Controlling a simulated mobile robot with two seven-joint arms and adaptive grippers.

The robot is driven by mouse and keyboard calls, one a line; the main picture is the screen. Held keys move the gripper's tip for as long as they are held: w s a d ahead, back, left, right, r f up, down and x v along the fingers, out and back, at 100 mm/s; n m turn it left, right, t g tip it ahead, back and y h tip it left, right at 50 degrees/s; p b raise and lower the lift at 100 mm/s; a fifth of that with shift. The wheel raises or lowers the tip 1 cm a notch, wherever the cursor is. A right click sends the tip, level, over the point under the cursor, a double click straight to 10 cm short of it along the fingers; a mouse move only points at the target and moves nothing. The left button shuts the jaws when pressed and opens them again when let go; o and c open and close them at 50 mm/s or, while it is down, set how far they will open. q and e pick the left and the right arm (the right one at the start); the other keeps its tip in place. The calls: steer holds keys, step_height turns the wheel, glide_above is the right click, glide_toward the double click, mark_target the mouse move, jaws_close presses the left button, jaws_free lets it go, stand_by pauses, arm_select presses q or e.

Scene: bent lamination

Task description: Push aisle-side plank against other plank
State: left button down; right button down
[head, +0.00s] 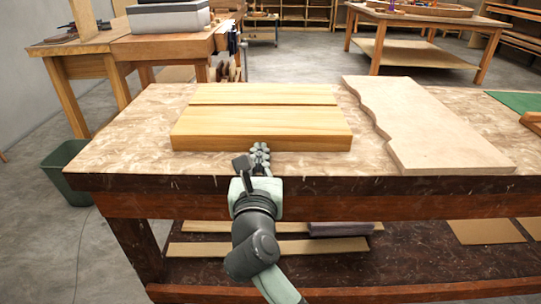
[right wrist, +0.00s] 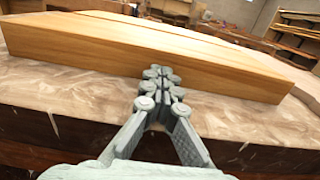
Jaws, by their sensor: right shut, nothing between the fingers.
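The aisle-side plank (head: 262,124) is a thick yellow wooden board lying flat near the bench's front edge. The other plank (head: 262,95) lies behind it, parallel. A dark line runs between them along their length; I cannot tell how wide any gap is. My right gripper (head: 260,152) is shut and empty, its fingertips at the middle of the near plank's front face. In the right wrist view the shut fingertips (right wrist: 158,74) overlap the plank's front face (right wrist: 110,55); I cannot tell if they touch. My left gripper is not in view.
The planks lie on a mottled wooden workbench (head: 130,130). A pale board with a wavy edge (head: 430,130) lies to their right. A green mat (head: 515,101) is at the far right. The bench top left of the planks is clear. A dark bin (head: 65,175) stands on the floor.

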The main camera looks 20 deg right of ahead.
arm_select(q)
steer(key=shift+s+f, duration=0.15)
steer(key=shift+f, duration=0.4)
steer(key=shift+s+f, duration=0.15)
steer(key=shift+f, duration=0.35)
